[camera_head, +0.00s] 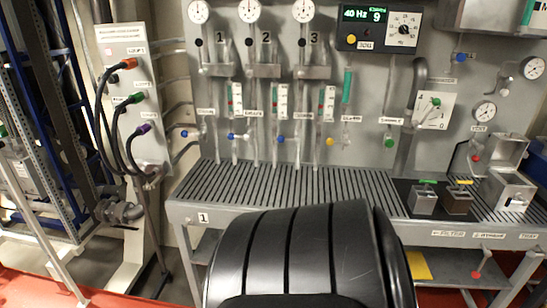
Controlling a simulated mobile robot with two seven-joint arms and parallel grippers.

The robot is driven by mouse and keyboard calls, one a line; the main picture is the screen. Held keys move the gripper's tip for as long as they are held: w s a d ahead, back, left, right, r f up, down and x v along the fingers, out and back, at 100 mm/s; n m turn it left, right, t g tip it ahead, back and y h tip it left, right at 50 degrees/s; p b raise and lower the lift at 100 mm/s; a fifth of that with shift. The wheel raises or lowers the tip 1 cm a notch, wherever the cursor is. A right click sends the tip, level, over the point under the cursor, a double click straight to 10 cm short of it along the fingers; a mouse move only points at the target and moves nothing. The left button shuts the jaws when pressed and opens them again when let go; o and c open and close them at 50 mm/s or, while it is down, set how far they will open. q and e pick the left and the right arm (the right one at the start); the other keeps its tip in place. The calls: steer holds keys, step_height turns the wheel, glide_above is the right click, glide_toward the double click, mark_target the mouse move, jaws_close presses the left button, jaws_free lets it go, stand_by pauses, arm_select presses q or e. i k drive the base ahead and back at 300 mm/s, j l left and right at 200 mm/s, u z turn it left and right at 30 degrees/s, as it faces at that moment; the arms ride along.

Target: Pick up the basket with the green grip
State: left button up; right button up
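The basket with the green grip (423,203) is a small grey box standing on the right part of the slatted bench, with a green bar across its top. A similar, browner basket with a yellow grip (457,205) stands just to its right, close beside it. Neither of my grippers is in view. A large black rounded shape, which seems part of my own body, fills the lower middle and hides the bench front there.
The slatted bench (285,185) is mostly bare left of the baskets. An open metal box (506,190) stands to their right. A wall panel with gauges, tubes and knobs rises behind. A panel with several cables (135,95) is at left.

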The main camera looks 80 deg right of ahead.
mark_target(422, 199)
steer(key=k+l+z, duration=0.15)
steer(key=z, duration=3.75)
